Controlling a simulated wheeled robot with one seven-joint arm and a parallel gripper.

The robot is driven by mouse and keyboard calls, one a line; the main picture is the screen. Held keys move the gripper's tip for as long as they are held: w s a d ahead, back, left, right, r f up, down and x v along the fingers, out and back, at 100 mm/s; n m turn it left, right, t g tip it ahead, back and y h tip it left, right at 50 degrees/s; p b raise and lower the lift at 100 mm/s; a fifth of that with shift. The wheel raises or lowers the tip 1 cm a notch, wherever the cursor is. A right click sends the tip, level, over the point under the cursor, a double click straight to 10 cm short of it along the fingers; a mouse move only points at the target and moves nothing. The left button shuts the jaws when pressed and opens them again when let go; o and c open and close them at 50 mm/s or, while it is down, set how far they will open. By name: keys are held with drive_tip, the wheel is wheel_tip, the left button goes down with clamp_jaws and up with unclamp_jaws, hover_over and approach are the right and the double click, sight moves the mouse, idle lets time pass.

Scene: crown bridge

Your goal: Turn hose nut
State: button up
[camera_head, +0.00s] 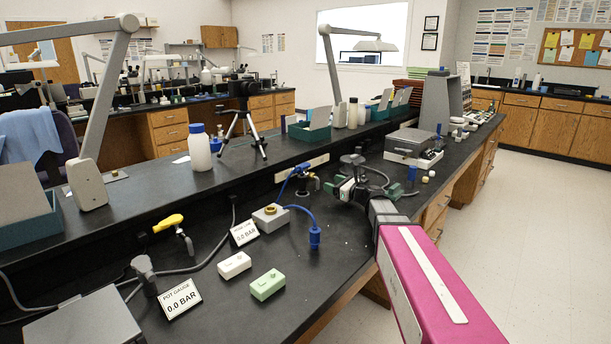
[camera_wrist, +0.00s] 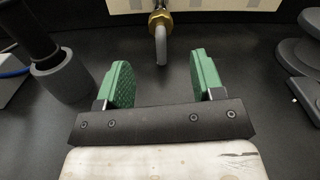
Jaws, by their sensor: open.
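In the wrist view a brass hose nut (camera_wrist: 160,18) sits at the top centre, near a pale panel, with a grey hose end (camera_wrist: 161,48) hanging below it. My gripper (camera_wrist: 160,75) is open, its two green fingers apart and empty. The nut lies ahead of the fingertips, roughly in line with the gap between them, and is not touched. In the head view my gripper (camera_head: 361,186) is over the black bench, in front of the back ledge. I cannot make out this nut clearly there; the gripper and arm cover that area.
A dark post with a grey collar (camera_wrist: 62,76) stands left of the fingers. A grey stepped round piece (camera_wrist: 302,52) is at right. A grey block (camera_head: 270,218) with a brass fitting and blue hose (camera_head: 303,213), and white (camera_head: 234,265) and green boxes (camera_head: 267,285), lie left of my arm.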

sight(314, 176)
drive_tip(key=x, duration=1.1)
drive_tip(key=shift+w, duration=0.1)
drive_tip(key=shift+c, duration=0.2)
drive_tip(key=c, duration=0.9)
